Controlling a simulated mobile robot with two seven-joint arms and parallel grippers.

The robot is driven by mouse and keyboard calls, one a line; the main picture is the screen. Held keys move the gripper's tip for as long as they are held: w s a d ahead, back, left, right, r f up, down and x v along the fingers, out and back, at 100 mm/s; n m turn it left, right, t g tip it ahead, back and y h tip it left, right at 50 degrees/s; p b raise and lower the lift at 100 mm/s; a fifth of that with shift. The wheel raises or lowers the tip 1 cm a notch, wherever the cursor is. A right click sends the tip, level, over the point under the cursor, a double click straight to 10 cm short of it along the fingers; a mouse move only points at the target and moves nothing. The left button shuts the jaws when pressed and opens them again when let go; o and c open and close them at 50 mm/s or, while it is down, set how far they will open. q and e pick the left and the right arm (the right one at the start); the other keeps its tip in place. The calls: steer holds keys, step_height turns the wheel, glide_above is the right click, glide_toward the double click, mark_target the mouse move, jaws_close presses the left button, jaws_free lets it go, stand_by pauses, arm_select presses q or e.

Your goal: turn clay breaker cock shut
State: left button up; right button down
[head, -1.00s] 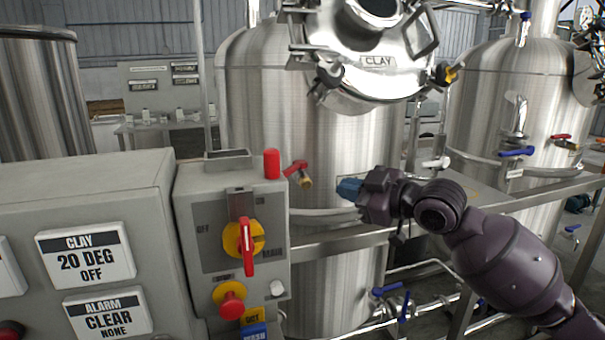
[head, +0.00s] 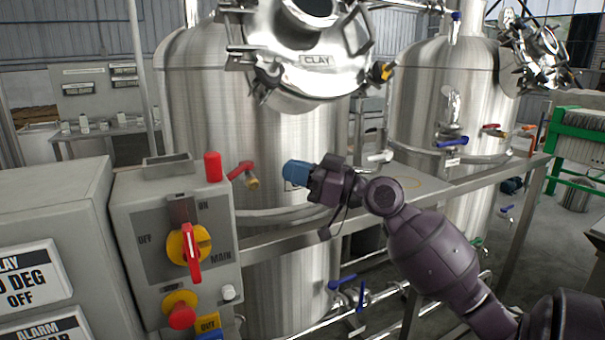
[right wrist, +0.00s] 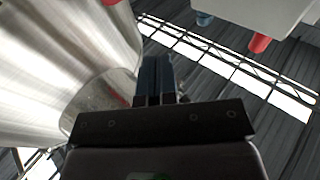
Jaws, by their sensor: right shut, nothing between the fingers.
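I take this for the clay breaker cock. My right gripper (head: 296,173), with blue fingers, is a little to the right of the cock, apart from it. In the right wrist view its fingers (right wrist: 154,80) are together and empty. My left gripper is not in view.
A grey control box (head: 150,215) with a red-and-yellow main switch (head: 189,245) and red lamp (head: 212,166) stands just left of the cock. A steel rail (head: 290,237) runs below my right gripper. A second tank (head: 440,85) stands behind, to the right.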

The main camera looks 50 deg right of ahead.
mark_target(236, 172)
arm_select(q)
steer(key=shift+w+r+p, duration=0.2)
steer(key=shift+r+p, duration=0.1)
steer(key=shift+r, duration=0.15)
arm_select(e)
steer(key=w+a+f, duration=0.1)
steer(key=w+a, duration=0.3)
steer(key=w, duration=0.4)
steer(key=shift+a, duration=0.15)
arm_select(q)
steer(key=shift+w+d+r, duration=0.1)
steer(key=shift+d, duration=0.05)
arm_select(e)
steer(key=shift+w+a+r, duration=0.1)
steer(key=shift+w+a, duration=0.05)
